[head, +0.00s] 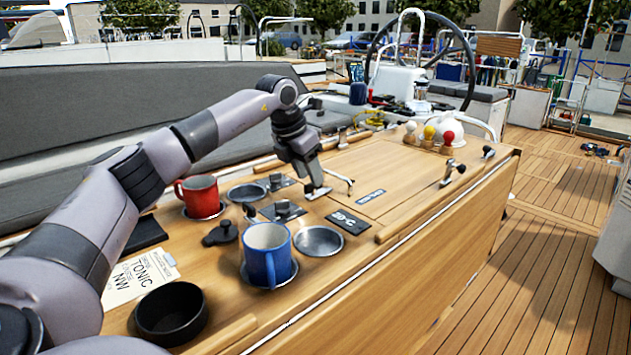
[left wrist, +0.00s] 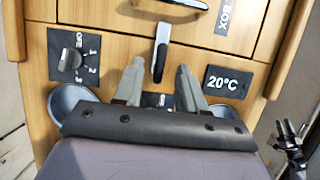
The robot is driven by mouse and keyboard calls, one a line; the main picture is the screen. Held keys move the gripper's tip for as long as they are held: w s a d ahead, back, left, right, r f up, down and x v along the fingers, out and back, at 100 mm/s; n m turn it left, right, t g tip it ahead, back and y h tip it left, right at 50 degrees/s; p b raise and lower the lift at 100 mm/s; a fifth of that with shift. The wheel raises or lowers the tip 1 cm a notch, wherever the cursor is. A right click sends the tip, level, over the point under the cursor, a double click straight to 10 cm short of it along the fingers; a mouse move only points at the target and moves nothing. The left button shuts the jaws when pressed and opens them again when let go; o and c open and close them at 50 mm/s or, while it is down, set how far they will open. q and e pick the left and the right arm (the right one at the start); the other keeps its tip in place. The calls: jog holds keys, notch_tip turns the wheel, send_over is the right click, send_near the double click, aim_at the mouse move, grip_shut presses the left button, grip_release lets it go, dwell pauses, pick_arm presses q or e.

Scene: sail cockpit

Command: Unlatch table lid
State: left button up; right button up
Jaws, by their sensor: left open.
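The table lid (head: 400,170) is a closed wooden panel flush in the tabletop, with a dark label on it; it also shows at the top of the left wrist view (left wrist: 120,18). A black and chrome latch lever (left wrist: 161,52) lies at the lid's near edge, and it also shows in the head view (head: 317,192). My left gripper (head: 314,184) points down over the latch.
A blue mug (head: 267,258), a red mug (head: 201,197), an empty cup holder (head: 319,241) and a black bowl (head: 171,312) are at the near end. A chrome handle (head: 341,177) rises at the lid.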

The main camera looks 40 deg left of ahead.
pick_arm(q)
jog(key=shift+x, duration=1.8)
jog(key=shift+c, duration=0.3)
grip_shut()
